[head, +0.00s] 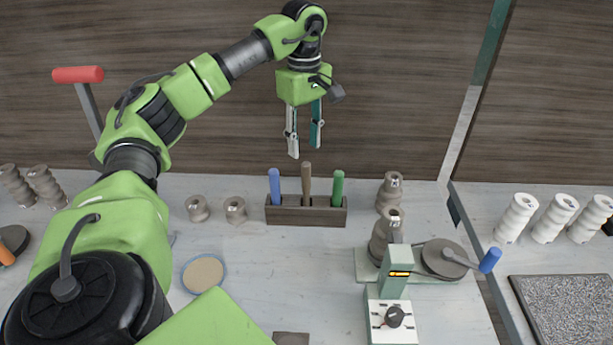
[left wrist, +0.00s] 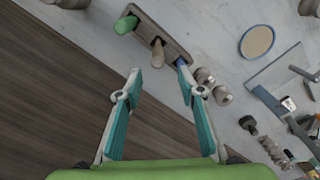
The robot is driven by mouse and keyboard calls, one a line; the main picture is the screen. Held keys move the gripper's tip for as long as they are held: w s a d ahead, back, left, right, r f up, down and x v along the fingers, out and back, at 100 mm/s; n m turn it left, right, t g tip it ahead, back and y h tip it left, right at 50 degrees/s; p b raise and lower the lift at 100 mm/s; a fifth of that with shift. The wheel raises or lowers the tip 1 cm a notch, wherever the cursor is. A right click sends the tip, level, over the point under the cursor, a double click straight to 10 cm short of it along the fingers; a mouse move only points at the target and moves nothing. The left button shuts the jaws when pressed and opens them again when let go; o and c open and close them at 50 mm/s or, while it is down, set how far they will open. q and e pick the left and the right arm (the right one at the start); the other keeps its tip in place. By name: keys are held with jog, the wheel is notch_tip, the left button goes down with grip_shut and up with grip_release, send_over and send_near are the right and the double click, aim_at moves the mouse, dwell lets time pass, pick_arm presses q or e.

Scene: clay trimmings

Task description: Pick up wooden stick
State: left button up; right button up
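The wooden stick (head: 306,180) stands upright in the middle of a dark wooden holder (head: 306,216), between a blue handle (head: 274,186) and a green handle (head: 338,188). In the left wrist view the wooden stick (left wrist: 158,54) shows beyond the fingertips, roughly midway between them. My left gripper (head: 305,147) points down above the holder, its fingers apart and empty; it also shows in the left wrist view (left wrist: 159,76). The fingertips appear just above the stick's top, not closed on it. The stick's lower end is hidden in the holder. My right gripper is not in view.
Two small clay spools (head: 235,210) stand left of the holder. A device with a round plate and blue-handled crank (head: 443,258) stands at right. A round blue-rimmed disc (head: 203,274) lies in front. White spools (head: 515,218) stand far right. The table before the holder is mostly clear.

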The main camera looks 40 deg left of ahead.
aim_at(306, 163)
pick_arm(q)
notch_tip(306, 163, down, 3)
jog(key=shift+w+a+f+p, duration=0.1)
jog(key=shift+f+p, duration=0.1)
jog(key=shift+p, duration=0.15)
jog(key=f, duration=0.1)
jog(key=f+p, duration=0.1)
jog(key=f, duration=0.1)
jog(key=shift+d+f, duration=0.2)
jog(key=shift+f, duration=0.1)
jog(key=shift+w+f, duration=0.1)
jog(key=shift+f, duration=0.45)
jog(key=c, duration=1)
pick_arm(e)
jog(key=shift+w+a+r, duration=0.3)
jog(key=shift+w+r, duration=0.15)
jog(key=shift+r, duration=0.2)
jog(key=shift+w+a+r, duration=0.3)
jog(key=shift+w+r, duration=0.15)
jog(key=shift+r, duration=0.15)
